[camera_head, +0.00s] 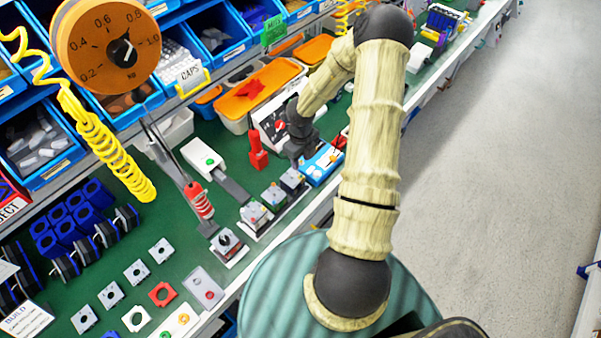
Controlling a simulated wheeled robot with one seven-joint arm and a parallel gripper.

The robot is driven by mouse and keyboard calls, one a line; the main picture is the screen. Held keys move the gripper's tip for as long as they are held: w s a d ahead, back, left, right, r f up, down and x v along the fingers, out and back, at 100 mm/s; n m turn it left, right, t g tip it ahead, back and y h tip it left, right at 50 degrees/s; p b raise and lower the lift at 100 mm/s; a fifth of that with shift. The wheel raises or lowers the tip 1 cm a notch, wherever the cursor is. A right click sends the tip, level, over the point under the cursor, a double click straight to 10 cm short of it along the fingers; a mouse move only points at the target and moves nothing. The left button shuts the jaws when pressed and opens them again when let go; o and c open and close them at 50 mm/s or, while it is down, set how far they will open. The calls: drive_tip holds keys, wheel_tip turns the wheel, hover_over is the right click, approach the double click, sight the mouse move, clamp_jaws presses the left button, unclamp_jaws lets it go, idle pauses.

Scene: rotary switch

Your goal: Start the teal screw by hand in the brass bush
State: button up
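My arm reaches from the lower middle over the bench, and my gripper (298,158) is the dark end above the bench near its front edge. It is seen from behind and small, so its fingers and anything between them cannot be made out. It is beside a blue and white box (322,163) and in front of a white panel (270,122). I cannot pick out the teal screw or the brass bush; they are too small or hidden by the arm.
Several switch blocks (255,215) line the bench's front edge. A red clamp-like piece (257,148) stands left of my gripper. The floor (490,200) at right is clear.

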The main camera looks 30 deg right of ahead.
sight(301, 175)
wheel_tip(301, 175, down, 8)
drive_tip(key=shift+f, duration=0.25)
drive_tip(key=shift+c, duration=0.5)
clamp_jaws()
drive_tip(key=shift+o, duration=0.5)
unclamp_jaws()
drive_tip(key=shift+r, duration=0.65)
wheel_tip(301, 175, up, 16)
drive_tip(key=shift+r, duration=0.1)
